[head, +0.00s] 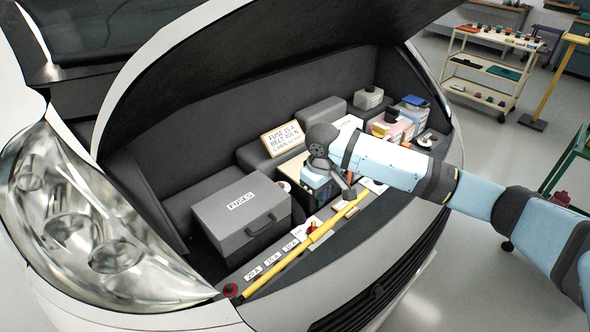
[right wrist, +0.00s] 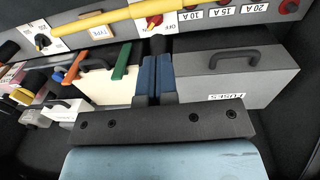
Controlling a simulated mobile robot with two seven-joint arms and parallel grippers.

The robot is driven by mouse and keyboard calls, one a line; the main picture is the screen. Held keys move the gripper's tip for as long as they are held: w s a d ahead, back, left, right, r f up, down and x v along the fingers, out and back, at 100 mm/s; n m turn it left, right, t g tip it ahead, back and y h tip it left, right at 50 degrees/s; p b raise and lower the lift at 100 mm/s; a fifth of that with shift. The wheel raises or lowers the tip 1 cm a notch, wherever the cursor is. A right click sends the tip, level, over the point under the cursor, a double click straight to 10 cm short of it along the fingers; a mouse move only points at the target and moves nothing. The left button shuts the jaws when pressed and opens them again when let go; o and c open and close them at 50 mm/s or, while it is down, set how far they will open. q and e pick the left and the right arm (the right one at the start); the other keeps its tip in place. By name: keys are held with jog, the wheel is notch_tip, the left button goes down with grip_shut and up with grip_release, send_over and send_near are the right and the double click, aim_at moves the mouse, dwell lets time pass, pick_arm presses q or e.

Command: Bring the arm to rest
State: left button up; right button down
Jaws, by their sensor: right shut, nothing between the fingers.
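My right arm comes in from the right in the head view and reaches over the open front compartment of the motorhome. My right gripper (head: 347,190) points down near the yellow bar (head: 305,245). In the right wrist view its two blue-padded fingers (right wrist: 154,68) are together with nothing between them. They show between the grey FUSES box (right wrist: 237,76) and a pale case (right wrist: 105,83) with orange and green clips. The FUSES box (head: 240,212) stands left of the gripper in the head view. My left gripper is not in view.
The raised hood (head: 270,45) overhangs the compartment. A label strip (head: 272,264) and a red knob (head: 312,227) lie along the front edge. A lettered sign (head: 282,138) and several bottles stand behind. A shelf cart (head: 490,68) stands on the floor, with open floor before it.

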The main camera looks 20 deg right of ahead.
jog(key=s+a+f+n+t+y, duration=0.1)
jog(key=s+a+f+y, duration=0.1)
jog(key=s+a+f, duration=0.35)
jog(key=s+a+f+n+t+y, duration=0.1)
jog(key=s+a+f, duration=0.1)
jog(key=s+a, duration=0.65)
jog(key=s+d+r+m+t+h, duration=0.1)
jog(key=s+d+m, duration=0.1)
jog(key=s+d, duration=0.6)
jog(key=s+d+m+h, duration=0.15)
jog(key=s+d, duration=0.25)
jog(key=s, duration=0.7)
jog(key=w+a+f+t+y, duration=0.1)
jog(key=w+a+f+t, duration=0.2)
jog(key=f, duration=0.3)
jog(key=w+a+f+t+y, duration=0.2)
jog(key=w+a+f+t, duration=0.1)
jog(key=f, duration=0.4)
jog(key=shift+a+f+t, duration=0.25)
jog(key=shift+a+t, duration=0.1)
jog(key=shift+t, duration=0.45)
jog(key=shift+n, duration=0.25)
